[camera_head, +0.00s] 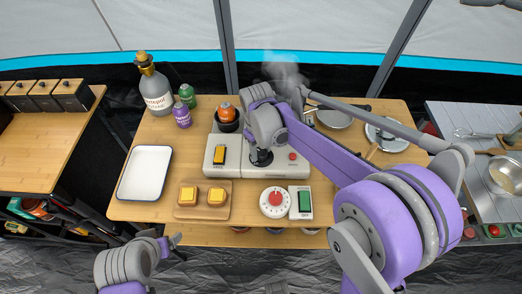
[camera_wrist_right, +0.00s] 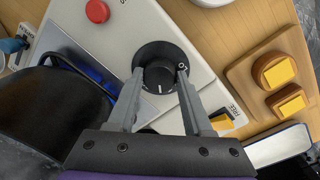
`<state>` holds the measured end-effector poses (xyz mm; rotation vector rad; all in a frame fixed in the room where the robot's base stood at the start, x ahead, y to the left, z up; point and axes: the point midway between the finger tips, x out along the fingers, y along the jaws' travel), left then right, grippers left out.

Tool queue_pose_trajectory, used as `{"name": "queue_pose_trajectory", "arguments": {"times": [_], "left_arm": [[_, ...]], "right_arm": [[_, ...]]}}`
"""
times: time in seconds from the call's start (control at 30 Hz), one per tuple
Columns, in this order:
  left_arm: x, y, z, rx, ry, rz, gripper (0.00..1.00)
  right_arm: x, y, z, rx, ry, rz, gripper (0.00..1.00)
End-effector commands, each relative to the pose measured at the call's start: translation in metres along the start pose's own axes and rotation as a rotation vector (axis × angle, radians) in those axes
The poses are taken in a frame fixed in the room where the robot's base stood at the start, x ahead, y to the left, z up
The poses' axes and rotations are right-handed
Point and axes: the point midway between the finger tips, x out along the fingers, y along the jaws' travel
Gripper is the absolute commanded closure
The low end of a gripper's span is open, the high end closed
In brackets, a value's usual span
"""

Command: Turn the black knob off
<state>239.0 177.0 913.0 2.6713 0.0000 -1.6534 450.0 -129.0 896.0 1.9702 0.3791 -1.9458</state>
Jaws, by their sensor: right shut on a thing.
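The black knob (camera_wrist_right: 159,74) sits on the white cooking unit (camera_head: 232,174), and a short white mark shows on its lower part in the right wrist view. A white "0"-like mark shows on the dark ring at its right. My right gripper (camera_wrist_right: 160,80) is shut on the knob, one finger on each side. In the head view my right gripper (camera_head: 261,157) comes down on the middle of the unit and mostly hides the knob. My left gripper (camera_head: 172,242) is low at the left, off the table's front edge, and its jaws are too small to read.
The unit also bears a yellow switch (camera_head: 219,155) and a red button (camera_head: 292,156). A small pot (camera_head: 228,125) stands behind left, and steam (camera_head: 285,72) rises behind my arm. A board (camera_head: 182,211), a white tray (camera_head: 145,173) and a red-and-white timer (camera_head: 275,202) lie nearby.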

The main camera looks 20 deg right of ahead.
Motion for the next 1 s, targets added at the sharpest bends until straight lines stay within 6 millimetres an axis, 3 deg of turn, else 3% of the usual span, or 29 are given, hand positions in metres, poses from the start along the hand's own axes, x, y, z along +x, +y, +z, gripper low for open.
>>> {"name": "queue_pose_trajectory", "arguments": {"times": [0.6,1.0], "left_arm": [[0.0081,0.0000,0.0070,0.000,-0.005,0.000,0.20],[0.0104,0.0000,0.0089,0.000,-0.006,0.000,0.20]], "right_arm": [[0.0002,0.0007,-0.0011,0.576,-0.033,0.001,1.00],[-0.0002,0.0013,-0.0015,0.841,-0.047,0.001,1.00]]}}
